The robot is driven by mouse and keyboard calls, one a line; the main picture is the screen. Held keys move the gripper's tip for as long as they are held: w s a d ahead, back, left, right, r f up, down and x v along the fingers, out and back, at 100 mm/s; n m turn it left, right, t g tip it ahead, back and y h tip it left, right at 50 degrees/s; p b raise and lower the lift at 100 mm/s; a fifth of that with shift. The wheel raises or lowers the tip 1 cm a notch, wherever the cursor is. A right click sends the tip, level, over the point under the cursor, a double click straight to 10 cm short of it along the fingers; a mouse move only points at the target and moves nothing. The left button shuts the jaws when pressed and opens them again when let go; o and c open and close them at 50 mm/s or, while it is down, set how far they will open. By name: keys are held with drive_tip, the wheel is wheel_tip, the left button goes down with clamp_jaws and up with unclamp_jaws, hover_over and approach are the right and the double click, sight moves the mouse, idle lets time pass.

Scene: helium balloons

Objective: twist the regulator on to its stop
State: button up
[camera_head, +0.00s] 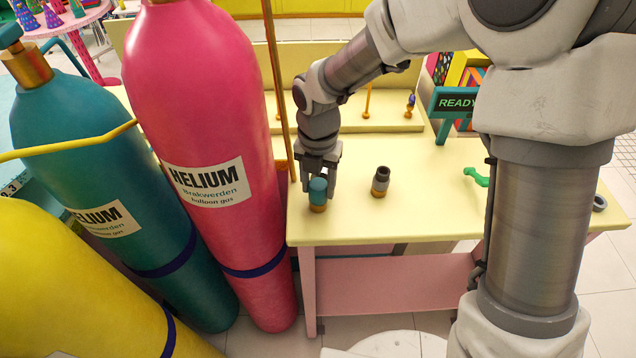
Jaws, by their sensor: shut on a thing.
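The teal piece (318,186), which I take for the regulator, stands upright at the left front of the pale yellow table (430,215). It sits on a short brass-coloured base (318,207). My gripper (318,178) comes down from above and is shut on the teal piece, with fingers at its sides. The fingers and wrist partly hide its top. Any thread or gap between teal piece and base is too small to tell.
A dark fitting on a brass base (381,181) stands to the right. A green handle-like piece (476,177) and a grey ring (599,203) lie farther right. A pink helium cylinder (215,110) stands close at left, beside a thin upright post (277,80). A READY sign (457,102) stands behind.

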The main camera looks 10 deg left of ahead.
drive_tip(key=shift+a, duration=0.1)
clamp_jaws()
drive_tip(key=shift+a+m+b, duration=0.1)
drive_tip(key=shift+m+b, duration=0.35)
drive_tip(key=shift+m, duration=2.05)
drive_tip(key=shift+r, duration=0.1)
drive_tip(key=o, duration=1)
unclamp_jaws()
drive_tip(key=shift+o, duration=1.3)
